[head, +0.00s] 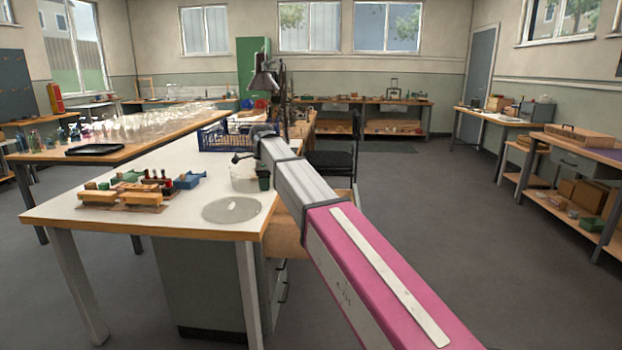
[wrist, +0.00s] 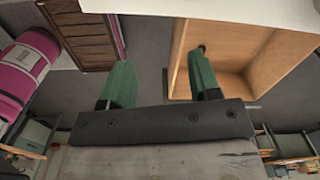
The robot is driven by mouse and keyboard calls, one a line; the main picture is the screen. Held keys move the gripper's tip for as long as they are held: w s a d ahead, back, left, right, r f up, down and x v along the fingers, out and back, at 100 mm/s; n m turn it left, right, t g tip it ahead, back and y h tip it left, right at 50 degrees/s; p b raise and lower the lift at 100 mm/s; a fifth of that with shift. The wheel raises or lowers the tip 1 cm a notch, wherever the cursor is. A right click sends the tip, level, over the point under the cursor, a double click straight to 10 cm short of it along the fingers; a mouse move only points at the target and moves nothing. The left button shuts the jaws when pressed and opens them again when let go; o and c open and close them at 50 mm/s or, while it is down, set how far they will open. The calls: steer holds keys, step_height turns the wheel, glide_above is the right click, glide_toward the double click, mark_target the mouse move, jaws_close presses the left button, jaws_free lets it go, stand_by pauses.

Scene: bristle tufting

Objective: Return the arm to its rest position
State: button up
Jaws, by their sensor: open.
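My arm reaches out from the lower right in the head view, over the right end of the white-topped workbench (head: 165,205). My gripper (head: 240,157) is small at the far end of the arm, above the bench top, partly hidden by the arm. In the wrist view my gripper (wrist: 160,90) shows two green fingers spread apart with nothing between them. An open wooden drawer (wrist: 235,45) lies beyond the right finger and looks empty. Grey floor shows between the fingers.
A grey disc (head: 231,209), wooden brush blocks (head: 135,197), a blue tray (head: 190,180) and a blue crate (head: 225,135) stand on the bench. A lamp (head: 264,80) rises behind. A black chair (head: 333,165) stands right of the bench. Open floor lies at the right.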

steer(key=s+d+f+n, duration=0.3)
steer(key=s+d+f, duration=0.1)
steer(key=d+f, duration=0.55)
steer(key=s+d+f+n, duration=0.3)
steer(key=d+f+n, duration=0.1)
steer(key=d+f, duration=0.55)
steer(key=s+d+f+n, duration=0.9)
steer(key=s+d+f, duration=0.6)
steer(key=s+d, duration=0.1)
steer(key=shift+s+d+f, duration=0.15)
steer(key=shift+s+d, duration=0.25)
steer(key=shift+s, duration=0.4)
